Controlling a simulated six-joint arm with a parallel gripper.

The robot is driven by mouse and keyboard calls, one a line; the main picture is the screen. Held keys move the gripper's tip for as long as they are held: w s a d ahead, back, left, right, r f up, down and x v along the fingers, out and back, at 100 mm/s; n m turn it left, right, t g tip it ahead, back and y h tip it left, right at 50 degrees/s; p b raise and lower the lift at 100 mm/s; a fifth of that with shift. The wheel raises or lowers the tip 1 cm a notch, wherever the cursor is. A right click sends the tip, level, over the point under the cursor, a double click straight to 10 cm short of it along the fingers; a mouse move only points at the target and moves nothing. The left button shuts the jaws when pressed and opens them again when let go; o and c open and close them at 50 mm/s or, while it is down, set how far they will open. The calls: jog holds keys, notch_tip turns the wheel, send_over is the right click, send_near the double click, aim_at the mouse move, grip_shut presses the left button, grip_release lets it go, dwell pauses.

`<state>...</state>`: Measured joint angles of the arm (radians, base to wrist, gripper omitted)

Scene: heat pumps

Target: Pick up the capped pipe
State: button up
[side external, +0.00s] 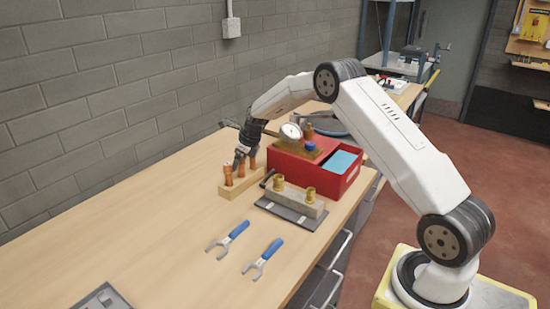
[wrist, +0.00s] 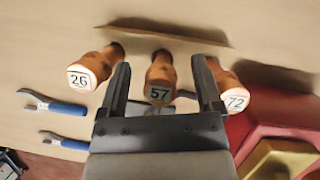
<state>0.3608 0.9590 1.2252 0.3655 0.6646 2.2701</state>
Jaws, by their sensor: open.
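Three copper pipes stand in a wooden block (side external: 236,190) on the bench. I cannot tell which one the task calls the capped pipe. My gripper (wrist: 163,66) is open, with one finger on each side of pipe 57. Pipe 26 is outside the left finger and pipe 72 lies close to the right finger. In the side view my gripper (side external: 240,160) partly hides the pipes.
A red box (side external: 290,172) with a gauge (side external: 291,131) and a blue pad (side external: 342,161) stands just right of the block. A grey block with brass fittings (side external: 295,197) lies in front. Two blue-handled wrenches (side external: 228,240) (side external: 262,258) lie nearer. The left bench is mostly clear.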

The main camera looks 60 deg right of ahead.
jog(key=shift+w+f, duration=0.2)
jog(key=shift+f, duration=0.4)
grip_shut()
